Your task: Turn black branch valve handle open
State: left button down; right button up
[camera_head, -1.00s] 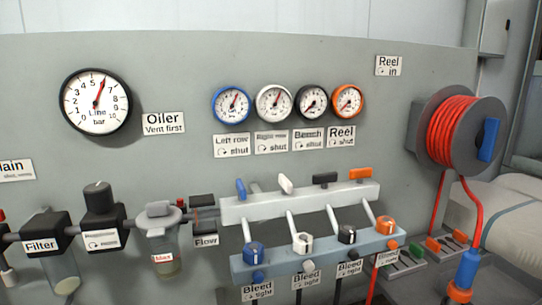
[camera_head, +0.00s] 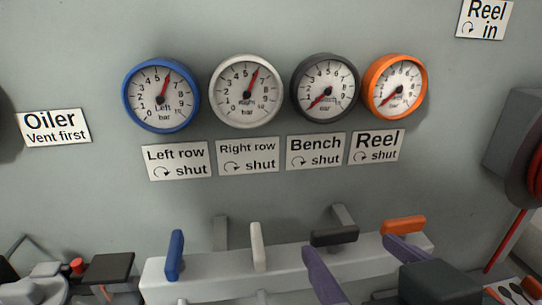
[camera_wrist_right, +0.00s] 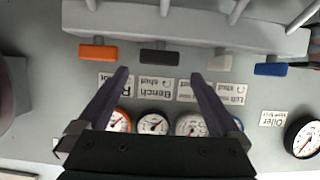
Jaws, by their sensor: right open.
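The black branch valve handle (camera_head: 335,235) lies crosswise on the pale manifold (camera_head: 205,275), third from the left. It also shows in the right wrist view (camera_wrist_right: 160,57). Its black-rimmed bench gauge (camera_head: 324,86) has its needle near zero. My right gripper (camera_head: 350,247) is open, its two purple fingers reaching up from below in front of the manifold. Contact with the handle cannot be told. My left gripper is not in view.
The blue handle (camera_head: 175,255) and white handle (camera_head: 257,247) point lengthwise; the orange handle (camera_head: 404,226) lies crosswise close to the right finger. Labels (camera_head: 317,151) and gauges line the wall above. The hose reel (camera_head: 515,145) juts out at the right.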

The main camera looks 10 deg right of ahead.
aim_at(338, 233)
jog(key=x, duration=0.5)
jog(key=shift+w, duration=0.1)
